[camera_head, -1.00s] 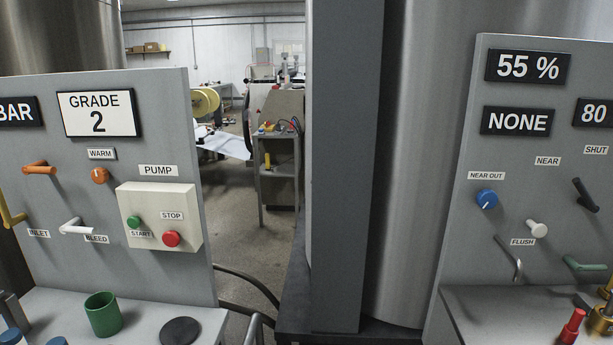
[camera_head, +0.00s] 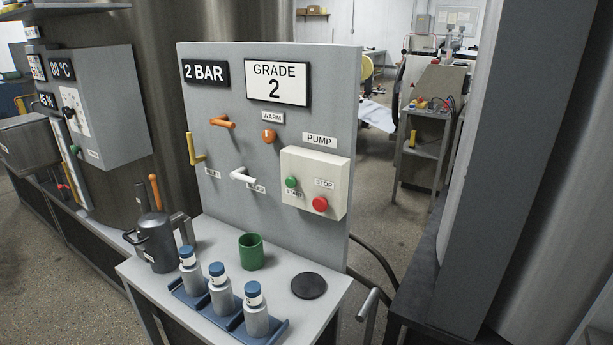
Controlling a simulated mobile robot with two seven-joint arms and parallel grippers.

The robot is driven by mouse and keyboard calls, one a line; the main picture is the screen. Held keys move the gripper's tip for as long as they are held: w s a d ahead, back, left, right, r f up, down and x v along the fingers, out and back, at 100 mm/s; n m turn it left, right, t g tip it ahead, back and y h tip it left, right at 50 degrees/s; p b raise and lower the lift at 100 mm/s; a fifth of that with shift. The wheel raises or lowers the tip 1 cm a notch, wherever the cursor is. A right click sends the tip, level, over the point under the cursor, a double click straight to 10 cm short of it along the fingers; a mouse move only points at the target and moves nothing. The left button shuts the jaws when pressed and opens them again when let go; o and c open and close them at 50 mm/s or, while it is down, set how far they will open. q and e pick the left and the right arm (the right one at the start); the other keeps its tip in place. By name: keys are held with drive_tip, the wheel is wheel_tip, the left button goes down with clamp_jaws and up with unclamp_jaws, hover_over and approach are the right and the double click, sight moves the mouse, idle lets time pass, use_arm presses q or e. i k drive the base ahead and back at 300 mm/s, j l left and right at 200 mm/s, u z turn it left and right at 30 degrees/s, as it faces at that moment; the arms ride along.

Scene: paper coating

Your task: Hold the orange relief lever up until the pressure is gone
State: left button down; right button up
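An orange lever (camera_head: 222,122) sticks out sideways from the upper left of the grey panel (camera_head: 330,90), with no readable label beside it. A second orange handle (camera_head: 155,192) stands upright behind the dark pot (camera_head: 157,246) at the panel's left; I cannot tell what it is fixed to. The pressure display (camera_head: 206,72) reads 2 BAR. Neither of my grippers is in view.
The panel also has a yellow lever (camera_head: 194,149), a white lever (camera_head: 242,175), an orange WARM knob (camera_head: 269,135) and a pump box (camera_head: 315,180). Blue-capped bottles (camera_head: 220,291), a green cup (camera_head: 251,252) and a black disc (camera_head: 309,286) stand on the shelf below.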

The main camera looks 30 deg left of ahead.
sight(221, 121)
drive_tip(key=u, duration=1.35)
